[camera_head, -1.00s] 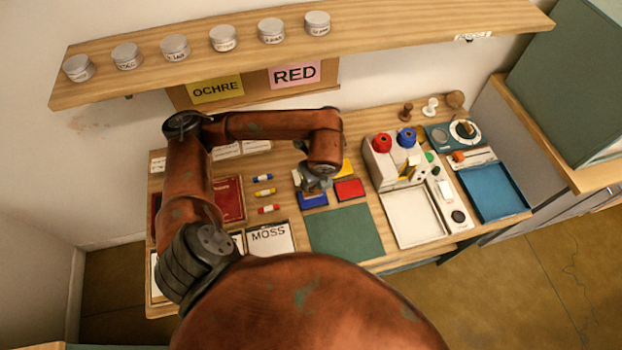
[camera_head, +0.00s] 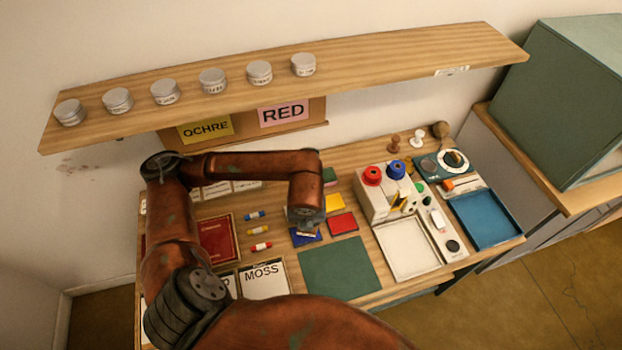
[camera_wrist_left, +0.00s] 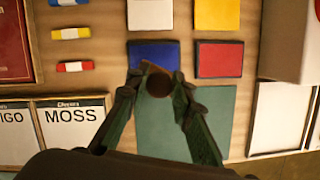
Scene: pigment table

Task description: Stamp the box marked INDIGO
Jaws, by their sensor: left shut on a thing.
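My left gripper (camera_wrist_left: 158,88) is shut on a wooden stamp (camera_wrist_left: 158,82), seen from above as a dark round knob over a brown base. In the left wrist view the stamp overlaps the near edge of the blue ink pad (camera_wrist_left: 153,55); whether it touches the pad I cannot tell. In the head view my left gripper (camera_head: 305,222) is over the blue pad (camera_head: 299,240) and the stamp is mostly hidden. The INDIGO box (camera_wrist_left: 14,145) is left of the MOSS box (camera_wrist_left: 72,130), cut off by the frame so only "IGO" reads. My right gripper is not in view.
Red (camera_head: 342,223) and yellow (camera_head: 335,202) pads lie beside the blue one. A green mat (camera_head: 340,268) lies clear in front. A white tray (camera_head: 408,248), a machine with red and blue knobs (camera_head: 372,176) and a blue tray (camera_head: 487,220) are at the right.

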